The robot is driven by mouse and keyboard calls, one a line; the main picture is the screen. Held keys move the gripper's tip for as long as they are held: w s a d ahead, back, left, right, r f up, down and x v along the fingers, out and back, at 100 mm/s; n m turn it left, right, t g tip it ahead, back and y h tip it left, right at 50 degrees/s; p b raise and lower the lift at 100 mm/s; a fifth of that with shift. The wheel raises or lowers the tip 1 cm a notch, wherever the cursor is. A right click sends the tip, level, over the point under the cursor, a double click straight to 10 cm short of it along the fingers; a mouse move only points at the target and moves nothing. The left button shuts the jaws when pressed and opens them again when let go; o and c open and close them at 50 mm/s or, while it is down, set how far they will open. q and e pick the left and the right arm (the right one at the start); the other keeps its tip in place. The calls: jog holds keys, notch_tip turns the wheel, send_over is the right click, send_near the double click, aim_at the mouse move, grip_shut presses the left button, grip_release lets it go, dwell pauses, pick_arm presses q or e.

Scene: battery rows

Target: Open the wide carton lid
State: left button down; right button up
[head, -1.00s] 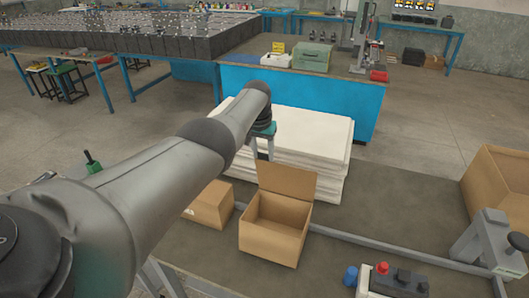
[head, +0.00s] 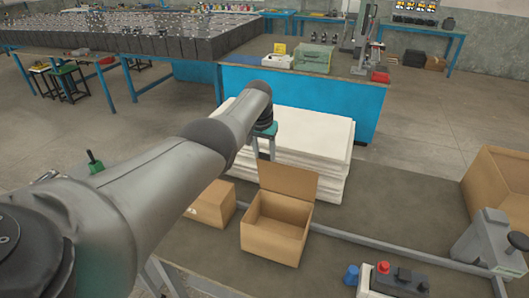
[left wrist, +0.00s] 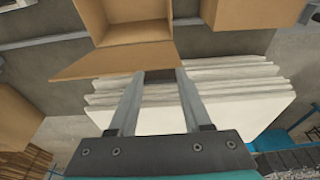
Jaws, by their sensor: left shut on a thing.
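The wide carton (head: 275,232) is a brown cardboard box standing on the dark work surface, its top open. Its lid (head: 288,180) stands raised at the back edge, tilted away from the opening. My left gripper (head: 263,156) reaches down to the lid's upper left part. In the left wrist view the lid (left wrist: 115,62) lies at the fingertips of my left gripper (left wrist: 160,76), which is shut on its edge. The exact contact is small and partly hidden. The carton's inside (left wrist: 130,12) shows beyond the lid. My right gripper is not in view.
A closed smaller carton (head: 211,206) stands left of the wide one. A stack of white sheets (head: 325,140) lies behind. A larger carton (head: 500,190) stands at the right. A grey rail (head: 350,235) and a box with a red button (head: 383,268) are in front.

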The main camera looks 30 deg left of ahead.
pick_arm(q)
jog(key=shift+r, duration=0.1)
jog(key=c, duration=0.8)
grip_release()
jog(key=o, duration=0.5)
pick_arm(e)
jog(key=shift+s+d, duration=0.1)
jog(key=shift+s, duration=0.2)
pick_arm(q)
jog(key=shift+s+r+p, duration=0.1)
jog(key=shift+r+p, duration=0.6)
jog(key=p+v, duration=0.1)
jog(key=v, duration=1.2)
jog(key=shift+s+r+p, duration=0.15)
jog(key=shift+r+p, duration=0.2)
jog(key=shift+p, duration=0.05)
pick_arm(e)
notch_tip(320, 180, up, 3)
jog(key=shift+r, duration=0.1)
